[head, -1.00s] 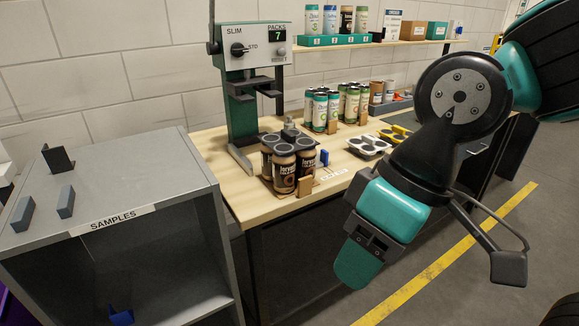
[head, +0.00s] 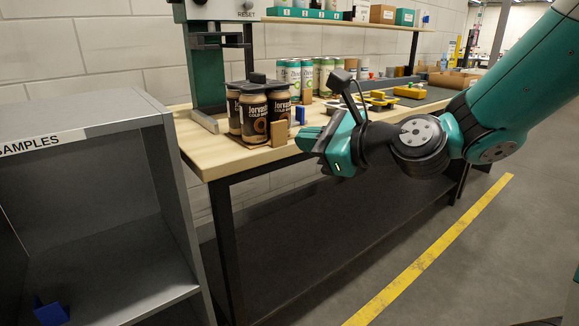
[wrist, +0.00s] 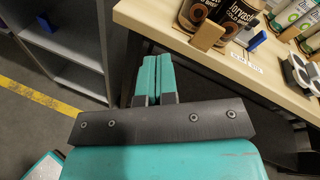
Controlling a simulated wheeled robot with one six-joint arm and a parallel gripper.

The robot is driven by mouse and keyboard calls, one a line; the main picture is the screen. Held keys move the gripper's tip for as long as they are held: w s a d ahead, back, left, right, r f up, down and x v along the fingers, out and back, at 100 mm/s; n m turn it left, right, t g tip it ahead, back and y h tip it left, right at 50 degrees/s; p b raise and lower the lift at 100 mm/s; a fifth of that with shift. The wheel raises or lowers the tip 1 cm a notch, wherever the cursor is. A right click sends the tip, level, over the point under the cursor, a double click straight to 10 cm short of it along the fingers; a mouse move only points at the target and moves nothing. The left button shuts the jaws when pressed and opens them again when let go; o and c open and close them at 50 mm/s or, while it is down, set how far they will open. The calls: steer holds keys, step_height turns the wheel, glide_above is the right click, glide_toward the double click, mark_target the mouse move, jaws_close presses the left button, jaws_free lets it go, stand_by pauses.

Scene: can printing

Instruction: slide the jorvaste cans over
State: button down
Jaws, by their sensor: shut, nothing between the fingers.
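The Jorvaste cans (head: 254,117) are dark brown cold-brew cans with cream lettering, grouped upright near the left end of the wooden bench, with a dark carrier on top. Their lower parts also show at the top of the wrist view (wrist: 192,13). A small wooden block (head: 279,133) stands against their front. A blue piece (head: 301,115) stands just right of them. My gripper (head: 307,141) is at the bench's front edge, right of the cans and apart from them. In the wrist view its teal fingers (wrist: 156,80) are together and empty.
A grey samples cabinet (head: 95,130) stands left of the bench, with a blue piece (head: 50,312) low inside. The press (head: 207,70) rises behind the cans. The floor in front is clear.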

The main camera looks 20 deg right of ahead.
steer(key=w+d+f+m+t+h+b, duration=0.3)
steer(key=d+m, duration=0.3)
steer(key=m, duration=0.2)
steer(key=p, duration=1.4)
glide_toward(284, 123)
steer(key=shift+m, duration=0.3)
steer(key=x, duration=0.6)
steer(key=shift+w+a+r, duration=0.15)
steer(key=shift+w+a, duration=0.05)
steer(key=shift+w+a+f, duration=0.15)
steer(key=shift+w+f, duration=0.05)
steer(key=shift+w, duration=0.3)
